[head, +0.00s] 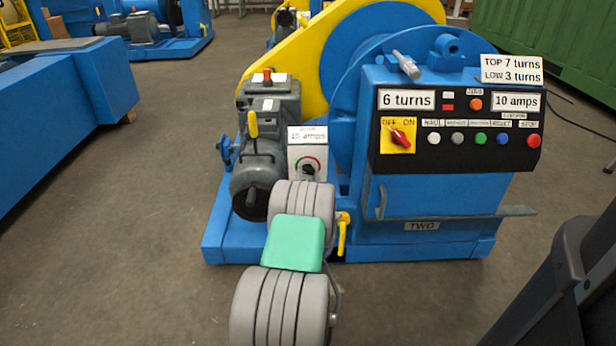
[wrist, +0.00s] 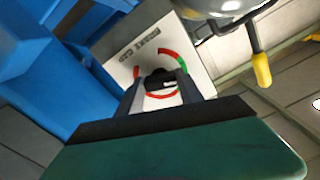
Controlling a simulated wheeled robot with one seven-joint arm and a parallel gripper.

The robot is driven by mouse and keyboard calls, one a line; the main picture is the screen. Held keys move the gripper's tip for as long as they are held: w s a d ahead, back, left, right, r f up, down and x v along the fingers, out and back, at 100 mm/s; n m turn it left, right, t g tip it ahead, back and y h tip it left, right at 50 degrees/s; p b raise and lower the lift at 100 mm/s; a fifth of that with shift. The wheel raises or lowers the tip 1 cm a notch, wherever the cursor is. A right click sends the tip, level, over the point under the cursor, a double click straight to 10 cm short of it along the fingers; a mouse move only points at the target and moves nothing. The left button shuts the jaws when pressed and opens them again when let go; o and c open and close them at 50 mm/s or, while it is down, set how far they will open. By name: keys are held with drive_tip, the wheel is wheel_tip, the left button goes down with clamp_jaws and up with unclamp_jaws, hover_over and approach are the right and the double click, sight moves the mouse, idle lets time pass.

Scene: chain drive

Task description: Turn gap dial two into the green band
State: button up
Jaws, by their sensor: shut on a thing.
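The gap dial (head: 308,166) is a dark knob on a small white plate, with a red and green arc around it. In the wrist view the dial's knob (wrist: 155,76) sits between the fingertips of my gripper (wrist: 160,90), which is shut on it. The green band (wrist: 182,66) lies at the upper right of the knob, with red before it and more red below. A pale mark shows on the knob's right side, below the green band. The fingers hide part of the dial. The head view shows the gripper (head: 307,176) small and partly hidden by my arm.
The blue machine marked TWO carries a control panel (head: 455,120) reading 6 turns and 10 amps, with a red switch and several buttons. A yellow-handled lever (head: 253,126) stands left of the dial. A yellow handle (head: 342,235) is below right. Open floor lies to the left.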

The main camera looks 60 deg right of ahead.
drive_tip(key=shift+m, duration=0.8)
drive_tip(key=o, duration=1.4)
drive_tip(key=p+v, duration=0.1)
drive_tip(key=v, duration=0.7)
drive_tip(key=shift+p, duration=0.4)
drive_tip(key=shift+w, duration=0.1)
